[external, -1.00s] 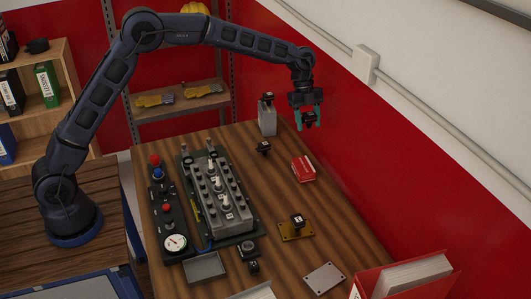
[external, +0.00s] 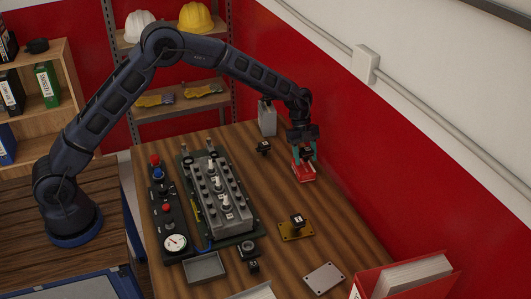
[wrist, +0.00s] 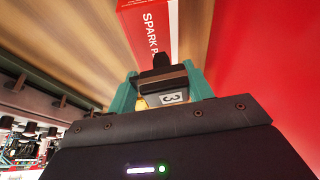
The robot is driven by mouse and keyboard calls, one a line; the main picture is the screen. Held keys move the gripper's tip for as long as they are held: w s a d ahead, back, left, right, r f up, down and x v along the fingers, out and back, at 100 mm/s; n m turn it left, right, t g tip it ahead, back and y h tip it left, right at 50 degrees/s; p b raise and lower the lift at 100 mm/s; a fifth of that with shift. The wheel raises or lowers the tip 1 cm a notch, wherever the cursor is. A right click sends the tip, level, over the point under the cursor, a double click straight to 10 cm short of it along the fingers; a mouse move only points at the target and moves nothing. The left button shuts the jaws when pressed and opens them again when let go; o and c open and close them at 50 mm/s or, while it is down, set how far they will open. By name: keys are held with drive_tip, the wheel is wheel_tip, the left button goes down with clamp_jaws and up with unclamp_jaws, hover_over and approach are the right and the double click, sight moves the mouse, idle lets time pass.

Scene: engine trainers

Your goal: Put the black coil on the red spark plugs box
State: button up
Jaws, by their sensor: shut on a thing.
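The black coil (external: 307,153) is held between the teal fingers of my gripper (external: 304,158), right at the red spark plugs box (external: 304,174). In the wrist view the coil (wrist: 172,80) shows a white label with a 3, and the fingers (wrist: 162,92) are shut on its sides. The red box (wrist: 148,28) shows its white "SPARK" lettering beyond the coil. The box lies on the wooden table near the red wall. I cannot tell whether the coil touches the box top.
A grey engine block (external: 218,195) stands on the table's left half. Other black coils sit on the table (external: 264,147) and on a brass plate (external: 297,222). A grey can (external: 267,117) stands behind my gripper. The red wall (external: 350,180) is close on the right.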

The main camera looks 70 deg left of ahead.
drive_tip(key=shift+f, duration=0.65)
drive_tip(key=shift+f, duration=0.2)
drive_tip(key=o, duration=1.1)
drive_tip(key=shift+r, duration=0.1)
